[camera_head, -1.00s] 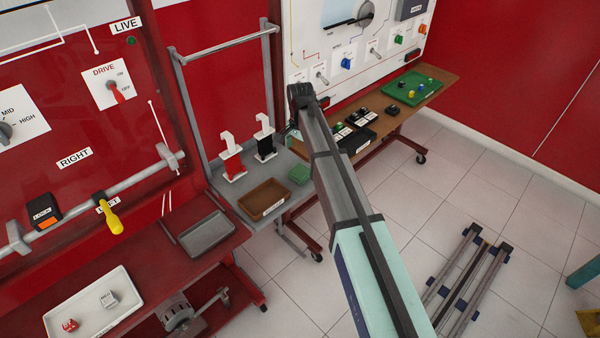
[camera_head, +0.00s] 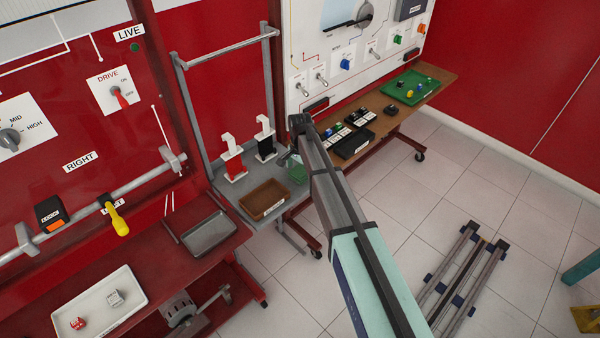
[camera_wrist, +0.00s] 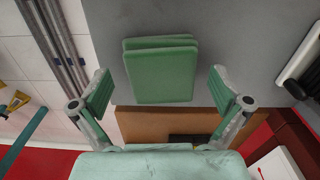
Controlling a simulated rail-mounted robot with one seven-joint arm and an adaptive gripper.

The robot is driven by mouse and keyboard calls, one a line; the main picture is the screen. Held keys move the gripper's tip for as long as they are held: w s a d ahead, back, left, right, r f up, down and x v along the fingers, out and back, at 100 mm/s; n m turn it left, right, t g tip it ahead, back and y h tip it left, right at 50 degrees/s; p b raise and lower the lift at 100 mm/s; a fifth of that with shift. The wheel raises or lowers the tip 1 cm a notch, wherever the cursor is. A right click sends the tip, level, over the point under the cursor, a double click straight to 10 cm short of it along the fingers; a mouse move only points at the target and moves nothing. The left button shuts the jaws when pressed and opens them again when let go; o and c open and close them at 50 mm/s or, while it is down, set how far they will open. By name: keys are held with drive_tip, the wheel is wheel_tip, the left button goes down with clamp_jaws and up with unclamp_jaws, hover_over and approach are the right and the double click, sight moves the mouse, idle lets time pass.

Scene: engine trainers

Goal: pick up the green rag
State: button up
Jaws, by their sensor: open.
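The green rag (camera_wrist: 162,72) is a folded, layered pad lying on a grey surface in the wrist view. My gripper (camera_wrist: 160,90) is open, with one green-padded finger to the left of the rag and one to the right. Both fingers stand apart from it, nearer the picture's bottom, and nothing is between them but the rag's near part. In the head view the rag (camera_head: 298,174) shows as a small green patch beside the brown tray, partly covered by my arm and gripper.
A grey tray (camera_head: 208,234) lies to the left, and a green tray (camera_head: 410,87) lies far right.

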sight(300, 171)
drive_tip(key=shift+f, duration=0.1)
drive_tip(key=c, duration=1.2)
wheel_tip(300, 171, up, 20)
drive_tip(key=b, duration=0.4)
drive_tip(key=shift+o, duration=0.4)
